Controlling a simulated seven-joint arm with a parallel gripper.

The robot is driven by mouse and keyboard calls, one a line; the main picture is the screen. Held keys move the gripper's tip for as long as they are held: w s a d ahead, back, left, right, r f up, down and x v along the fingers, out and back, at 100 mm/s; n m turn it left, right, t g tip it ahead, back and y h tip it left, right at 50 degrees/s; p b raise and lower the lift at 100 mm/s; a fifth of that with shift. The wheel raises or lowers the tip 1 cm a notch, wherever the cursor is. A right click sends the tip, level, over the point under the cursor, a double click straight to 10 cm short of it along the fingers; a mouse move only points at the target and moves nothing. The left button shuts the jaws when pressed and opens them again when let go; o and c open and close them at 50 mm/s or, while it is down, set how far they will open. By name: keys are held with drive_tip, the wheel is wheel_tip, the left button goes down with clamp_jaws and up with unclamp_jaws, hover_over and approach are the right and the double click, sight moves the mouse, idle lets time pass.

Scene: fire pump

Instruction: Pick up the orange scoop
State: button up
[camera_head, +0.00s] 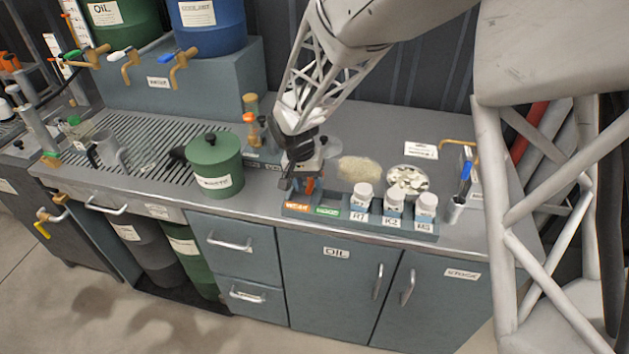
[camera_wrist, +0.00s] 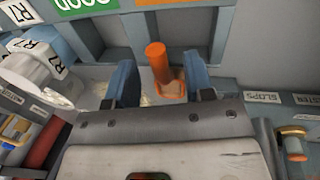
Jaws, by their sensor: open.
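The orange scoop (camera_wrist: 157,62) shows in the wrist view as an orange cylindrical handle with a rounded orange-brown part beside it. It lies between the two blue-grey fingers of my gripper (camera_wrist: 160,80), with a visible gap on each side. My gripper is open around it and not closed on it. In the head view my gripper (camera_head: 297,182) is low over the worktop, at the left end of the labelled rack. A small orange part of the scoop (camera_head: 310,186) shows there, mostly hidden by the gripper.
The grey-blue rack (camera_head: 330,222) holds several white labelled bottles (camera_head: 394,201) to the right. A green pot (camera_head: 214,165) stands to the left. A pale granular pile (camera_head: 358,169) and a dish of white pieces (camera_head: 408,179) lie behind the rack.

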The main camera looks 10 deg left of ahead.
drive_tip(key=shift+f, duration=0.1)
idle(0.5)
clamp_jaws()
